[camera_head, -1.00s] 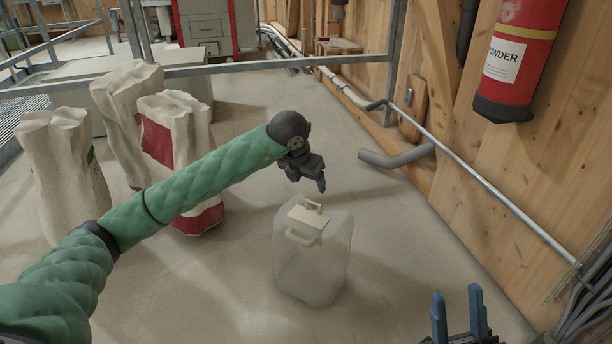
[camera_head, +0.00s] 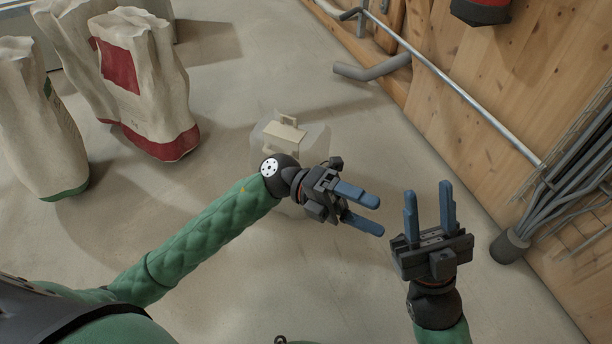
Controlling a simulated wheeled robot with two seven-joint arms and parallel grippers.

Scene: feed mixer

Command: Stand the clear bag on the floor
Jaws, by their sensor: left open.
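The clear bag (camera_head: 312,140), see-through with a cream handle on top, stands upright on the floor (camera_head: 225,110) at the middle of the head view. My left arm and gripper hide its lower part. My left gripper (camera_head: 373,215) is open and empty, in front of the bag and to its lower right, fingers pointing right. I see no contact between its fingers and the bag. My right gripper (camera_head: 429,190) is open and empty, at the lower right, its fingers pointing up the picture.
Several tall paper sacks (camera_head: 150,85) stand at the upper left. A wooden wall (camera_head: 490,110) with a metal rail (camera_head: 445,80) runs along the right. Grey pipes (camera_head: 570,190) stand near the wall at the right. A bent grey pipe (camera_head: 372,70) lies above the bag.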

